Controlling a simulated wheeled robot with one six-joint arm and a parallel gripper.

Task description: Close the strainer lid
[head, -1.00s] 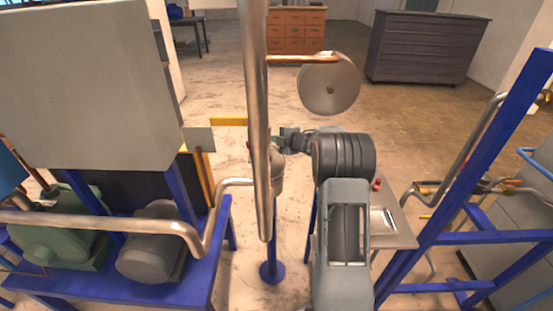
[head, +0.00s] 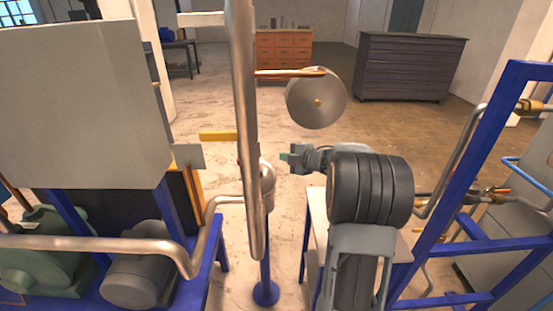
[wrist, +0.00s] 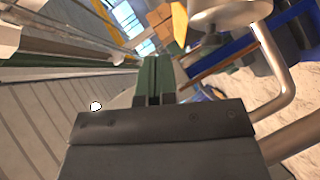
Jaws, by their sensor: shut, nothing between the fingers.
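A round grey metal disc (head: 316,100) with a brass centre, probably the strainer lid, hangs upright at the end of a copper-coloured bar, right of the vertical pipe. A rounded metal vessel (head: 267,184), probably the strainer body, sits lower, partly hidden behind that pipe. A metal vessel with a bent pipe also shows at the top of the wrist view (wrist: 228,10). My gripper (head: 284,157) points left, below the disc and right of the vessel, apart from both. Its green fingers (wrist: 155,68) are together and empty. Whether the vessel's mouth is open cannot be seen.
The vertical metal pipe (head: 243,110) stands left of my gripper. A grey panel (head: 85,105) and blue pump frame (head: 205,265) fill the left. A blue frame (head: 455,160) with pipes stands right. The floor behind is free up to the drawer cabinets (head: 284,58).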

